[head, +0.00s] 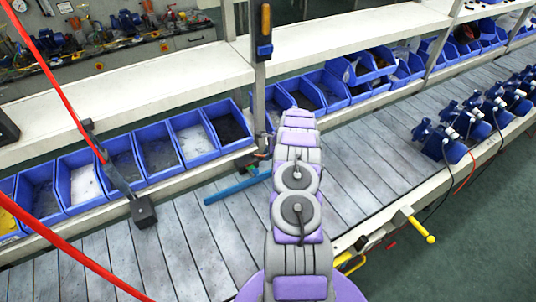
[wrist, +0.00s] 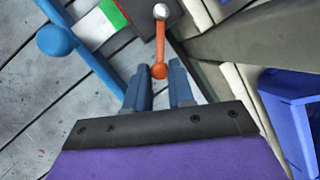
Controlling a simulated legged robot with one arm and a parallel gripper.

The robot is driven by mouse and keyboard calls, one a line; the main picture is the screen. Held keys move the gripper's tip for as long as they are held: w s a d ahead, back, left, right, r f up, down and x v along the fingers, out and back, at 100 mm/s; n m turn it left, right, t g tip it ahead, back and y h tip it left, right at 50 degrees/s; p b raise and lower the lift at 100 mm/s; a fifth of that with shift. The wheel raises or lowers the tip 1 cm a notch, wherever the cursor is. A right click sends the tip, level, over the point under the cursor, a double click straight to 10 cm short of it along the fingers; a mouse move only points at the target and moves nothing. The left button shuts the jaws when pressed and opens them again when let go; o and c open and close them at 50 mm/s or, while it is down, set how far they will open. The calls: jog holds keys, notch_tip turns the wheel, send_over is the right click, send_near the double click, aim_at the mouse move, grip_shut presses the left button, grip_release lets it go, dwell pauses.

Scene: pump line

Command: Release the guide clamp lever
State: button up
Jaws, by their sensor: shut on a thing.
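The guide clamp lever is an orange bar (wrist: 160,45) in the wrist view, with a silver round pivot at its far end and an orange ball at its near end. My gripper (wrist: 159,74) is shut on the lever at its ball end, one blue finger on each side. The lever points away from me, nearly straight up in the picture. The pivot sits by a dark block. In the head view my arm mostly hides the gripper and lever, at the rail's back edge.
A blue guide bar (head: 237,188) lies over the slatted conveyor (head: 185,240); it also shows in the wrist view (wrist: 85,70). A grey post (head: 260,80) stands close behind. Blue bins (head: 160,150) line the back. Blue pumps (head: 440,143) stand at right. A yellow-ended handle (head: 420,229) juts from the front edge.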

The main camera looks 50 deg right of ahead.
grip_shut()
jog(key=shift+a+m, duration=0.2)
jog(key=shift+m, duration=0.1)
jog(key=shift+s+a+r+m+h+p, duration=0.15)
jog(key=shift+a+m+h+p, duration=0.6)
jog(key=shift+m, duration=0.65)
jog(key=shift+s+a+f+m+h+p, duration=0.1)
jog(key=shift+a+m+h+p, duration=0.4)
jog(key=shift+a+m+p, duration=0.65)
jog(key=shift+s+a+r+m+h+p, duration=0.15)
jog(key=shift+a+m+h+p, duration=0.45)
jog(key=shift+m, duration=1.05)
